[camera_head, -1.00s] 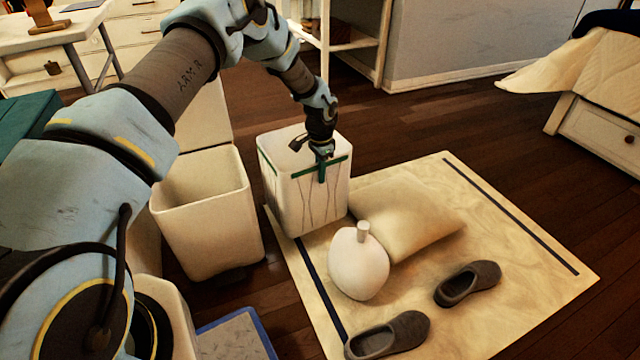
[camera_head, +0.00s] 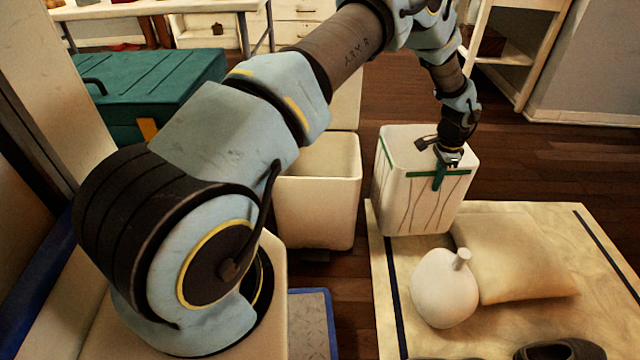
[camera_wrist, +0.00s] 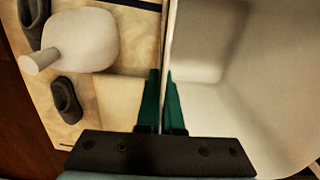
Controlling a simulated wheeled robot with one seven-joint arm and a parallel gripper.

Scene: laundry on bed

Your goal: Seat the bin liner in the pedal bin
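The white bin liner (camera_head: 408,205) is a box-shaped, open-topped tub with a green band below its rim and thin dark lines down its side. My gripper (camera_head: 441,168) is at its near rim. In the wrist view the green fingers of my gripper (camera_wrist: 163,98) lie on both sides of the liner's thin wall (camera_wrist: 168,45), shut on it. The liner's inside shows empty on the right there. The white pedal bin (camera_head: 318,212) stands open just left of the liner, its upright lid (camera_head: 346,108) behind it. I cannot tell whether the liner touches the floor.
A cream mat (camera_head: 400,300) lies right, with a cushion (camera_head: 515,262), white vase (camera_head: 444,290) and dark slippers (camera_head: 560,351). A teal chest (camera_head: 165,85) stands back left. A shelf unit (camera_head: 505,50) is behind. A blue-edged mat (camera_head: 310,320) lies in front of the bin.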

